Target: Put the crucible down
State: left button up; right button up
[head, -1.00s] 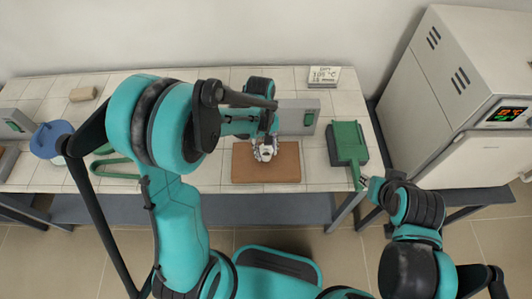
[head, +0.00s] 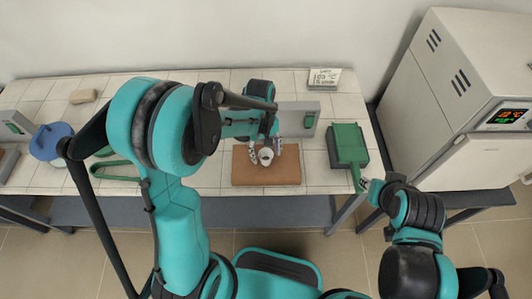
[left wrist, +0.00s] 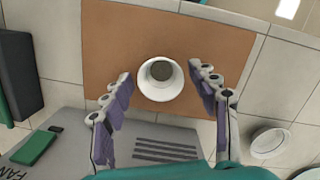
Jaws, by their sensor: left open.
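The small white crucible (head: 265,156) stands upright on a brown board (head: 250,178) on the table. It also shows in the left wrist view (left wrist: 171,91), with a dark grey round area in its top. My left gripper (head: 266,154) is open, one finger on each side of the crucible; in the left wrist view (left wrist: 160,75) gaps show between both fingers and the crucible. My right gripper (head: 370,186) is near the handle of a green tool at the table's front edge; its fingers are too small to read.
A grey box (head: 306,116) with a green panel stands behind the board. The green tool (head: 348,144) lies to the right. A white furnace (head: 425,85) stands far right. A white dish (left wrist: 270,139) shows in the left wrist view. A blue object (head: 48,141) is far left.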

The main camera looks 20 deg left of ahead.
aim_at(264, 155)
pick_arm(q)
notch_tip(264, 155, up, 10)
jog(key=w+a+p, duration=0.1)
jog(key=p, duration=0.2)
jog(key=s+a+r+m+t+y, duration=0.1)
jog(key=s+a+r+m+t, duration=0.2)
jog(key=s+r+m+t, duration=0.4)
jog(key=s+r+t, duration=0.1)
jog(key=s, duration=0.3)
jog(key=shift+s+a+m+t, duration=0.25)
jog(key=shift+a+m+t, duration=0.05)
jog(key=shift+m, duration=0.1)
notch_tip(264, 155, down, 3)
jog(key=b, duration=0.3)
jog(key=shift+f, duration=0.2)
